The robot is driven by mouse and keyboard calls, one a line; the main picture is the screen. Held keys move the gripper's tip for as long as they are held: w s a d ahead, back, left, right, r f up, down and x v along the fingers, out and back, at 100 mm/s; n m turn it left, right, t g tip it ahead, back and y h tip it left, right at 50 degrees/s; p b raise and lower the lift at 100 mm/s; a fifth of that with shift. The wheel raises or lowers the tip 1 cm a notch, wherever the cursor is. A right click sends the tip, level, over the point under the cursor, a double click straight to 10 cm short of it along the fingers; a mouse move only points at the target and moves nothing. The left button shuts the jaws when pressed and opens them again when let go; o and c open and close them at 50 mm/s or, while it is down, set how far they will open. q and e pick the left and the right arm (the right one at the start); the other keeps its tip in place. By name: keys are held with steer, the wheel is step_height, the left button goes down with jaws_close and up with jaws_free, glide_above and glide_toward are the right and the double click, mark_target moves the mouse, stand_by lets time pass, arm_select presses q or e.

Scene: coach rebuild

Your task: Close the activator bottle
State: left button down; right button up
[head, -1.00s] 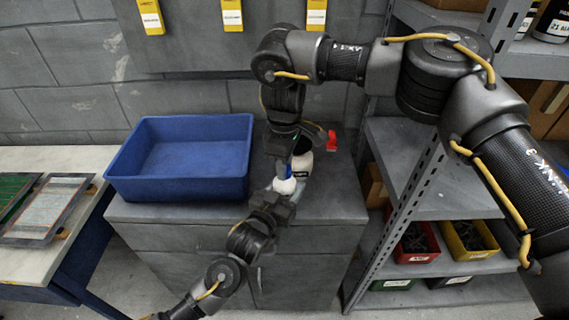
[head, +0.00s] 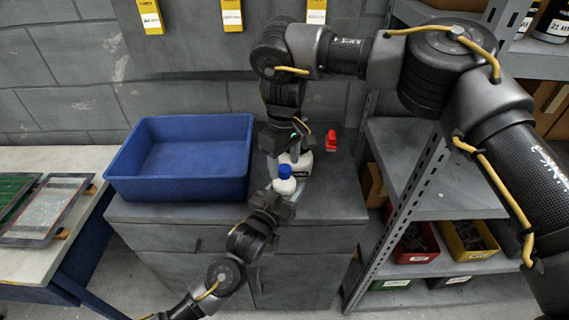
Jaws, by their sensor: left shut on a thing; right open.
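A small white bottle (head: 285,186) stands upright in my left gripper (head: 276,198), which is shut on its body. A blue cap (head: 285,171) sits on top of the bottle and looks level; how tightly it is on cannot be told. My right gripper (head: 286,150) is open and empty, just behind and above the blue cap, apart from it. A larger white bottle with a dark label (head: 302,166) stands on the grey cabinet behind, its top partly hidden by my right gripper. Neither label is readable.
A red cap or nozzle (head: 331,141) is at the back right of the grey cabinet top (head: 335,200). A blue bin (head: 178,186) fills the cabinet's left side. A metal shelf rack (head: 430,190) stands close on the right. The cabinet's front right is clear.

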step_height(320, 180, up, 11)
stand_by(0.3)
arm_select(q)
steer(key=shift+c, duration=2.4)
jaws_free()
arm_select(e)
steer(key=shift+f, duration=0.1)
arm_select(q)
steer(key=shift+s, duration=0.1)
steer(key=b+v, duration=0.1)
steer(key=v, duration=0.9)
steer(key=shift+s+a+b, duration=0.25)
steer(key=shift+s+b, duration=0.05)
steer(key=shift+b, duration=0.1)
arm_select(e)
steer(key=shift+f, duration=0.9)
arm_select(q)
steer(key=shift+f, duration=0.1)
